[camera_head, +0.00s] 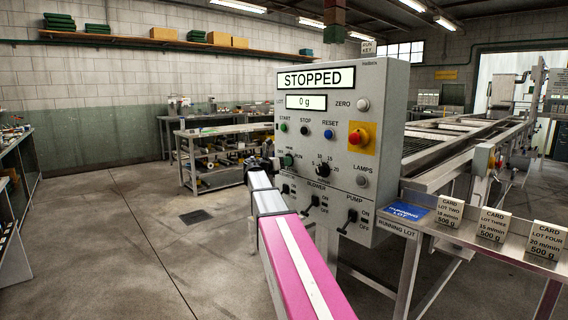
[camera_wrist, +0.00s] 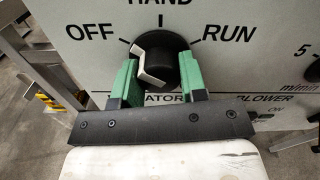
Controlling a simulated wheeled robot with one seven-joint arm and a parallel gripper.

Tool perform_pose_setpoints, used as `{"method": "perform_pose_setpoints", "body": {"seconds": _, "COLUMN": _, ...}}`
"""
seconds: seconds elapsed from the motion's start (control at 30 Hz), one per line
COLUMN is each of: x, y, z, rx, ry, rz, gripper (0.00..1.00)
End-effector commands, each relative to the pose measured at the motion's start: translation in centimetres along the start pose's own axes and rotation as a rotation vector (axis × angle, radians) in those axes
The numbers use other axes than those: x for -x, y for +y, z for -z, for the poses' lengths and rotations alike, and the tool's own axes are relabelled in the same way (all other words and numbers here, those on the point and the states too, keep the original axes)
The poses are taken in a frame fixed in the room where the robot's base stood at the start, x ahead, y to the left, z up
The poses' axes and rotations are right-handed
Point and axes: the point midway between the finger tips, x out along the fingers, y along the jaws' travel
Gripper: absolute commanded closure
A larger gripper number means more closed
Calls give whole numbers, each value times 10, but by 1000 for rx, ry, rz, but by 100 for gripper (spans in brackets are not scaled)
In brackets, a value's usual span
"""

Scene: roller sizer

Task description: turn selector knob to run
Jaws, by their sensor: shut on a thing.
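The selector knob (camera_wrist: 172,62) is black, with OFF at its left, HAND above and RUN at its right in the wrist view. A bent white piece (camera_wrist: 147,60) shows on the knob's left side; I cannot tell exactly which mark the knob points at. My gripper (camera_wrist: 158,78) has its green fingers on both sides of the knob and is shut on it. In the head view my gripper (camera_head: 287,161) is at the panel's left edge and hides most of the knob. The panel display (camera_head: 316,79) reads STOPPED, and the smaller one (camera_head: 306,102) reads 0 g.
The grey control panel (camera_head: 345,210) has a red stop button (camera_head: 357,137) on yellow, a speed dial (camera_head: 322,169) and lower switches. Lot cards (camera_head: 493,225) stand on a shelf at the right. The floor at left is open.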

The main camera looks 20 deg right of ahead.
Motion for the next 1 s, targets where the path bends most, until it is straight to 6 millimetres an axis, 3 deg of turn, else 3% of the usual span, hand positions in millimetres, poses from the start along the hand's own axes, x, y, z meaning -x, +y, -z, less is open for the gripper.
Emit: {"method": "perform_pose_setpoints", "body": {"seconds": 1.0, "x": 1, "y": 0, "z": 0, "rx": -899, "ry": 0, "rz": 0, "gripper": 85}}
